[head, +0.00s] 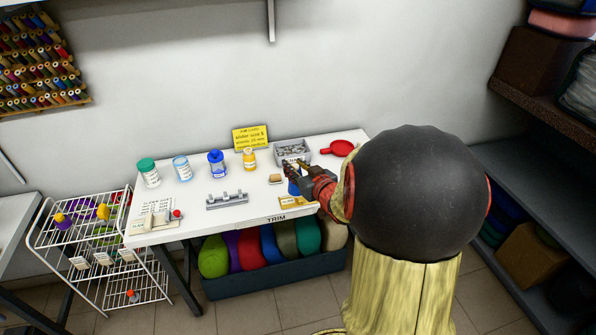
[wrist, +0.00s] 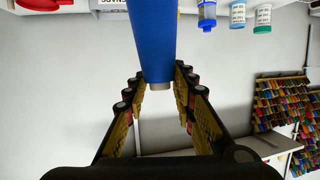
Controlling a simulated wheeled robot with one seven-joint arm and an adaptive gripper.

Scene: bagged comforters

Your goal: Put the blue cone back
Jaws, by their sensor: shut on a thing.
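My gripper (head: 297,175) is at the right part of the white table (head: 235,225). In the wrist view my gripper (wrist: 159,84) is shut on the blue cone (wrist: 152,40), with a fingertip on either side of its narrow end. The cone's wide part runs out of the top of that view. In the head view only a bit of the blue cone (head: 294,187) shows beside the fingers. Whether it touches the table I cannot tell. A wall rack (head: 40,60) with many coloured spools hangs at the upper left; it also shows in the wrist view (wrist: 284,100).
A white wire cart (head: 100,250) with a few cones stands left of the table. Bottles, a grey holder (head: 227,200), a grey tray (head: 292,150) and a red round item (head: 338,148) lie on the table. Shelves (head: 530,190) stand at the right.

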